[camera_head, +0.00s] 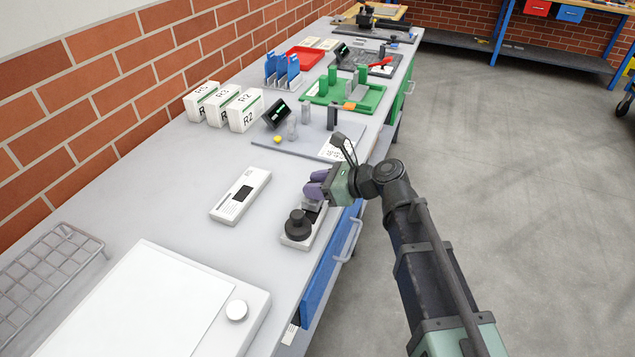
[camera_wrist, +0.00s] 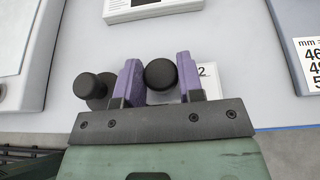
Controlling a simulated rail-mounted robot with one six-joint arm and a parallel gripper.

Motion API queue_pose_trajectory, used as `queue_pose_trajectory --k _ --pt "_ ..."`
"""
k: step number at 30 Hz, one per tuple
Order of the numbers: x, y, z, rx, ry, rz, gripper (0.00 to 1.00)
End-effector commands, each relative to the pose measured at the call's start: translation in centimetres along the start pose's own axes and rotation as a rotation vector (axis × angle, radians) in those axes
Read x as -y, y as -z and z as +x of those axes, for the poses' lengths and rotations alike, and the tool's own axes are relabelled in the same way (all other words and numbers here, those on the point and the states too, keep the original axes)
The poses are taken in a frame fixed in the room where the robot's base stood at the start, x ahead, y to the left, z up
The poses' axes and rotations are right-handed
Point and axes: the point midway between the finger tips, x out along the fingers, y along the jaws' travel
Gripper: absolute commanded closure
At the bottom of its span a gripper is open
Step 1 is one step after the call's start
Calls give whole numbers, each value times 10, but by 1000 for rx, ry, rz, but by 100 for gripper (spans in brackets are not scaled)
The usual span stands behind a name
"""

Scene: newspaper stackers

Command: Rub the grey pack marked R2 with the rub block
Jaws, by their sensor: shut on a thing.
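My gripper (camera_head: 316,190), with purple fingers, is over the front edge of the bench. In the wrist view its fingers (camera_wrist: 160,82) are shut on a round black handle (camera_wrist: 160,74), which I take to be the rub block's. A pale surface with a printed "2" (camera_wrist: 203,70) shows partly behind the right finger; it may be the R2 pack, mostly hidden. Beside it is another black knob (camera_wrist: 92,86), which stands on a pale base in the head view (camera_head: 298,222). Whether the held block touches the pack cannot be told.
White cartons marked R5 (camera_head: 201,102), R3 (camera_head: 222,107) and R2 (camera_head: 246,112) stand by the wall. A flat white device (camera_head: 240,197) lies left of my gripper. A large white plate (camera_head: 140,300) and a wire rack (camera_head: 45,270) are nearer. Bench space around the device is clear.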

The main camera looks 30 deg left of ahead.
Motion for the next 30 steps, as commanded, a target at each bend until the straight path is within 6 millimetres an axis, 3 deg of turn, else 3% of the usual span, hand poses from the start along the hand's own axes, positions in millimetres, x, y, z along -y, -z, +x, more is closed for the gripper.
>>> queue_pose_trajectory --k 23,30 --pt "-30 0 0 -2 -2 0 100" --pt "-28 0 0 -2 -2 0 100"
